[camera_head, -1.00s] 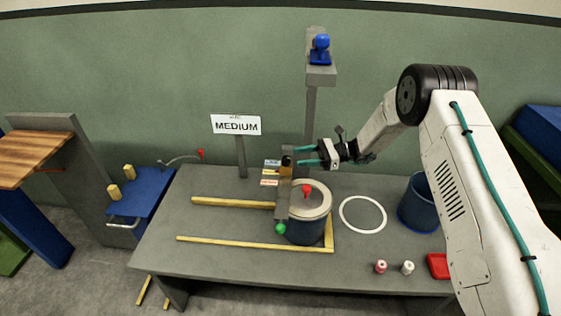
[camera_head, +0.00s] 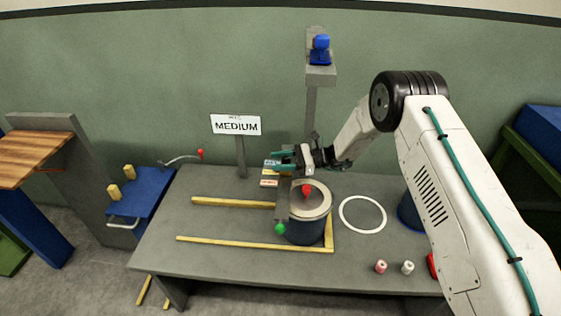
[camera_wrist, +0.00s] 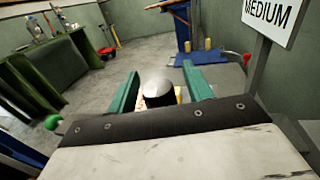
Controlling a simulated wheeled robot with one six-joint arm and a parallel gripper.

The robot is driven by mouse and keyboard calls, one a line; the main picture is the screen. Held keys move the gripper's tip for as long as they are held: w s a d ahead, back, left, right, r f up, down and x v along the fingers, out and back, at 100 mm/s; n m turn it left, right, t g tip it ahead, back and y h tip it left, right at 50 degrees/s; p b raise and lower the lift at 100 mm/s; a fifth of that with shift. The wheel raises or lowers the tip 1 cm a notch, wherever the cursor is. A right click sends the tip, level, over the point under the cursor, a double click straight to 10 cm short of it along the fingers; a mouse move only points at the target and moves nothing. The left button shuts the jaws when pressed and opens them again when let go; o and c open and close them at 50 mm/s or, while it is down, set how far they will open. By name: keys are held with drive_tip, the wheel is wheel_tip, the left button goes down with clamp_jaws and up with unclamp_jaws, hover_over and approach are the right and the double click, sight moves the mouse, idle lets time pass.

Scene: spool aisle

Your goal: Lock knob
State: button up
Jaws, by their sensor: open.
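A dark, shiny round-topped knob (camera_wrist: 157,88) shows in the wrist view between the two teal fingers of my gripper (camera_wrist: 160,92). The fingers stand apart on either side of it, and I cannot tell whether either touches it. In the head view my gripper (camera_head: 276,161) is open at the top of the upright fixture beside the round drum (camera_head: 306,228). There the gripper hides the knob.
The drum has a pale lid with a red knob (camera_head: 306,190); a green ball (camera_head: 280,229) is beside it. Yellow rails (camera_head: 235,203) and a white ring (camera_head: 363,214) lie on the grey table (camera_head: 205,267). A "MEDIUM" sign (camera_head: 236,126) and a tall post (camera_head: 310,113) stand behind.

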drive_tip(key=c, duration=1)
drive_tip(key=shift+o, duration=0.2)
drive_tip(key=shift+m+t, duration=0.3)
drive_tip(key=m+t, duration=0.1)
drive_tip(key=t, duration=0.1)
drive_tip(key=m+t, duration=0.2)
drive_tip(key=t, duration=0.1)
drive_tip(key=shift+w+t, duration=0.2)
drive_tip(key=shift+t, duration=0.1)
drive_tip(key=m+t, duration=0.1)
drive_tip(key=m+t+h, duration=0.1)
drive_tip(key=m+t, duration=0.1)
drive_tip(key=t, duration=0.1)
drive_tip(key=shift+w, duration=0.25)
drive_tip(key=shift+w+d+m+t+h, duration=0.1)
drive_tip(key=shift+w+m+t+h, duration=0.05)
drive_tip(key=shift+m+t+h, duration=0.8)
drive_tip(key=shift+w+d+m+t+h, duration=0.1)
drive_tip(key=shift+m+t+h, duration=0.7)
drive_tip(key=shift+t, duration=0.4)
drive_tip(key=shift+w+d+m+t+h, duration=0.1)
drive_tip(key=shift+w+m+t+h, duration=0.05)
drive_tip(key=shift+m+t+h, duration=0.8)
drive_tip(key=o, duration=1)
drive_tip(key=shift+c, duration=0.2)
